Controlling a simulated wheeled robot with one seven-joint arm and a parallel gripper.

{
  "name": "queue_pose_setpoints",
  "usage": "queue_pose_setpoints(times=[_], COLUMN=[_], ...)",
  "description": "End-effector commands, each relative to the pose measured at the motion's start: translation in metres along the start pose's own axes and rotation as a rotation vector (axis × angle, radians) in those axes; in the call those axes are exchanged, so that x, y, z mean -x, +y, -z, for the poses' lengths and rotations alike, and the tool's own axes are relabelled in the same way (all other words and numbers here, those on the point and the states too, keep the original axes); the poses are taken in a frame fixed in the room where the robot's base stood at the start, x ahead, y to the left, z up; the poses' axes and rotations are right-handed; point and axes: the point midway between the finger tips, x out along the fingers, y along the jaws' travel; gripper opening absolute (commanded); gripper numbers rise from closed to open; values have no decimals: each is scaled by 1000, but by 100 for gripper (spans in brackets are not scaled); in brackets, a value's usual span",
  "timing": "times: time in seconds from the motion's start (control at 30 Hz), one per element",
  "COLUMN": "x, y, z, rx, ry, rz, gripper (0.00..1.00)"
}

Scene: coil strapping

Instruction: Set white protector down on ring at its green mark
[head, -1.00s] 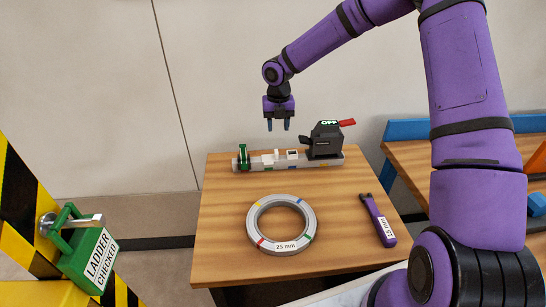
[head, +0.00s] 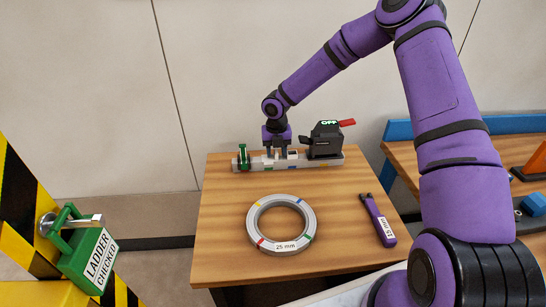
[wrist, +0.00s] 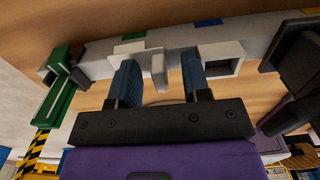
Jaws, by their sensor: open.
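The white protector (wrist: 158,72) stands on the grey rack (head: 243,168) at the back of the table. In the wrist view its upright tab lies between the two blue fingers of my gripper (wrist: 160,62), with gaps visible on both sides. In the head view my gripper (head: 276,154) points down at the rack and mostly hides the protector. The fingers are open and hold nothing. The grey ring (head: 252,224) lies flat on the table in front, labelled 25 mm. Its green mark (head: 308,238) is at the lower right; red, yellow and blue marks show elsewhere.
A purple 25 mm tool (head: 378,220) lies right of the ring. A green lock (head: 91,262) hangs at left.

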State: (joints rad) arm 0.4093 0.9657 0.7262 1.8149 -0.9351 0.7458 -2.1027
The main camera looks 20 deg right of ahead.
Motion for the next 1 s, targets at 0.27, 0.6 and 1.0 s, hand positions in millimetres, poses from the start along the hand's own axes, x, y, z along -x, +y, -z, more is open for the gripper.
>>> queue_pose_setpoints(times=[0.27, 0.6, 1.0], x=[-3, -2, 12], y=[0, 0, 0], z=[0, 0, 0], rx=[1, 1, 1], ry=[-1, -1, -2], rz=[0, 0, 0], gripper=[37, 0, 0])
